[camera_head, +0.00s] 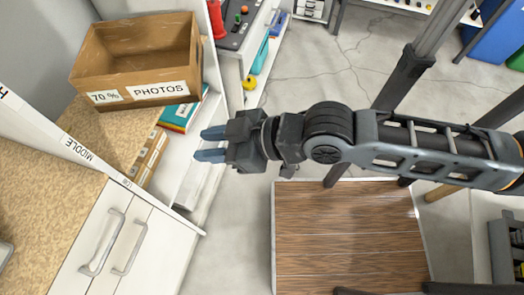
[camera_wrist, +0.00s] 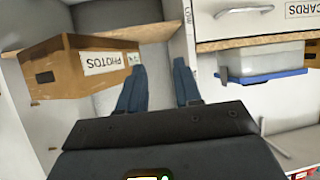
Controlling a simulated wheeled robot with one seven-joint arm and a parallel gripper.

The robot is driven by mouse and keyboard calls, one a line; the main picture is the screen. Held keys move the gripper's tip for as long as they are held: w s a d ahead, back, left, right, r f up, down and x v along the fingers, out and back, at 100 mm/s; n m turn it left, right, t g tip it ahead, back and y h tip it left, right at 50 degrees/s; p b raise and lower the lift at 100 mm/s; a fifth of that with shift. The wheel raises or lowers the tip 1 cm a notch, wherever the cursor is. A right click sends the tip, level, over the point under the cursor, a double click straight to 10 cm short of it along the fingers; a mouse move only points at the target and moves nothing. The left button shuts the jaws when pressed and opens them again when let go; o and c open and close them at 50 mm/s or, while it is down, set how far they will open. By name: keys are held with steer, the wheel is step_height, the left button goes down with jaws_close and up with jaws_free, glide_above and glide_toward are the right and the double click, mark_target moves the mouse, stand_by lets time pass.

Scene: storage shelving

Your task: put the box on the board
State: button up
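The brown cardboard box (camera_head: 140,62) with an open top is labelled PHOTOS and sits on the tan shelf board at upper left. In the wrist view the box (camera_wrist: 50,72) is at the left, its label upside down. My gripper (camera_head: 205,144) is open and empty, to the lower right of the box and apart from it. In the wrist view its two blue fingers (camera_wrist: 160,85) are spread, with the left finger near the labelled face. A brown wood-plank board (camera_head: 345,235) with a pale edge lies low at bottom centre, its top bare.
A divider marked MIDDLE (camera_head: 78,148) stands left, above white doors with handles (camera_head: 127,248). In the wrist view, a clear bin with a blue rim (camera_wrist: 262,66) is at right. Open floor (camera_head: 340,60) lies beyond my arm.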

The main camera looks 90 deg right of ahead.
steer(key=s+a+r+n+t+y, duration=0.1)
steer(key=s+a+r+t+y, duration=0.1)
steer(key=s+a+r, duration=0.3)
steer(key=s, duration=0.4)
steer(key=shift+n, duration=0.3)
stand_by(0.6)
